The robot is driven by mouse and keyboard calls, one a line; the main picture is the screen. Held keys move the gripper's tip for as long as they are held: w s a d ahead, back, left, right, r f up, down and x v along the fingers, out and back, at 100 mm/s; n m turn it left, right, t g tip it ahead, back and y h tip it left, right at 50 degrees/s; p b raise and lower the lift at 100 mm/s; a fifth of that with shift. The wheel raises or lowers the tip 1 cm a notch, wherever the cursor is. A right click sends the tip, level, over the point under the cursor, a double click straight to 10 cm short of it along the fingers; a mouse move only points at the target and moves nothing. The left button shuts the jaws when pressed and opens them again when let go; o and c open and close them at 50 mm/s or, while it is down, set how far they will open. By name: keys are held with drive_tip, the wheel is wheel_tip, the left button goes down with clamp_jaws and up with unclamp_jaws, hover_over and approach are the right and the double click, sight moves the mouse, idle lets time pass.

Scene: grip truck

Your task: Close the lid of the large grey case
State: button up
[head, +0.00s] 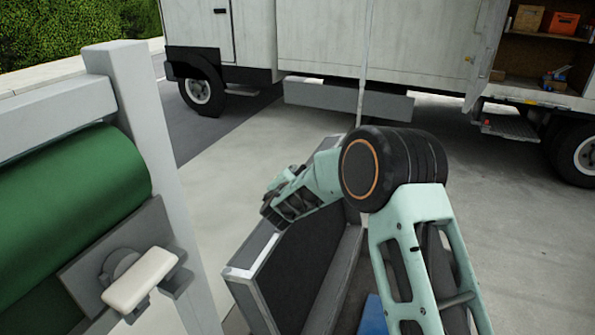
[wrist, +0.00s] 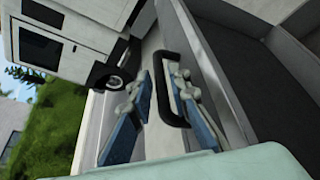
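The large grey case shows in the head view below my arm. Its raised lid (head: 300,270) has a dark lined face and pale metal edges, and stands steeply tilted. In the wrist view my gripper's two fingers (wrist: 158,78) are spread apart. A black handle (wrist: 163,60) on the pale side of the case lies between them, closer to the right finger. I cannot tell whether a finger touches it. The dark lining (wrist: 255,75) shows at the right.
A green roll (head: 70,215) on a grey frame (head: 140,130) stands close at the left. A blue object (head: 373,315) shows low beside my arm. A white truck (head: 330,45) with open shelves is at the back. Paved ground between is clear.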

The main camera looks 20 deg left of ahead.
drive_tip(key=shift+x, duration=1)
drive_tip(key=shift+c, duration=0.5)
clamp_jaws()
